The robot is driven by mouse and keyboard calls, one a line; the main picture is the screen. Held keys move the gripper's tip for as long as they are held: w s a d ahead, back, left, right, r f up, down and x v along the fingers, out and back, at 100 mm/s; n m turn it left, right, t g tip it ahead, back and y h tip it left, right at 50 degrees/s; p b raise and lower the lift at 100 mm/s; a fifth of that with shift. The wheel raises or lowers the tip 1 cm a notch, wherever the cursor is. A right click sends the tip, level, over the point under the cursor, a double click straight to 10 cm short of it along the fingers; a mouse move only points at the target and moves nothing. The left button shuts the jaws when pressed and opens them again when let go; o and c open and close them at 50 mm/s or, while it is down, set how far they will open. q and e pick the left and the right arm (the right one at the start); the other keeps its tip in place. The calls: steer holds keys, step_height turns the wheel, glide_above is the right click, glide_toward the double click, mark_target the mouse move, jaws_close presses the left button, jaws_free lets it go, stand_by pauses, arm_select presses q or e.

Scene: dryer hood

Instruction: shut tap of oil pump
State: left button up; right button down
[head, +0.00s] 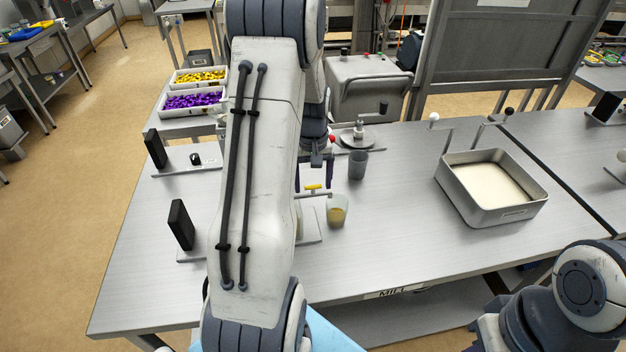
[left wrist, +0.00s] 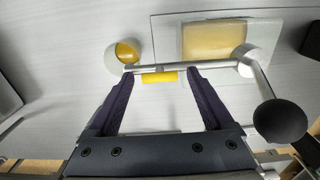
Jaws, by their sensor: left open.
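The oil pump's yellow tap handle (head: 313,187) shows just below my left gripper (head: 314,178). In the left wrist view the handle (left wrist: 160,77) lies between the tips of my open left gripper (left wrist: 160,80), apparently free of both fingers. It runs alongside the thin metal spout (left wrist: 145,69). A cup (head: 337,212) with yellow oil stands by the spout's end; it also shows in the left wrist view (left wrist: 122,57). The pump's oil tank (left wrist: 212,40) is mostly hidden behind my left arm in the head view. My right gripper is out of view.
A lever with a black ball knob (left wrist: 280,121) is close to my left gripper. A grey cup (head: 358,165) stands behind the oil cup. A metal tray (head: 478,211) is to the right. The table between the cups and the tray is clear.

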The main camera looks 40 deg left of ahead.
arm_select(q)
jaws_close()
steer(key=shift+m, duration=0.4)
steer(key=m, duration=0.3)
steer(key=shift+m, duration=0.4)
steer(key=m, duration=0.4)
steer(key=shift+m, duration=0.3)
steer(key=m, duration=0.4)
steer(key=shift+p, duration=0.35)
steer(key=m, duration=0.4)
steer(key=shift+m, duration=0.3)
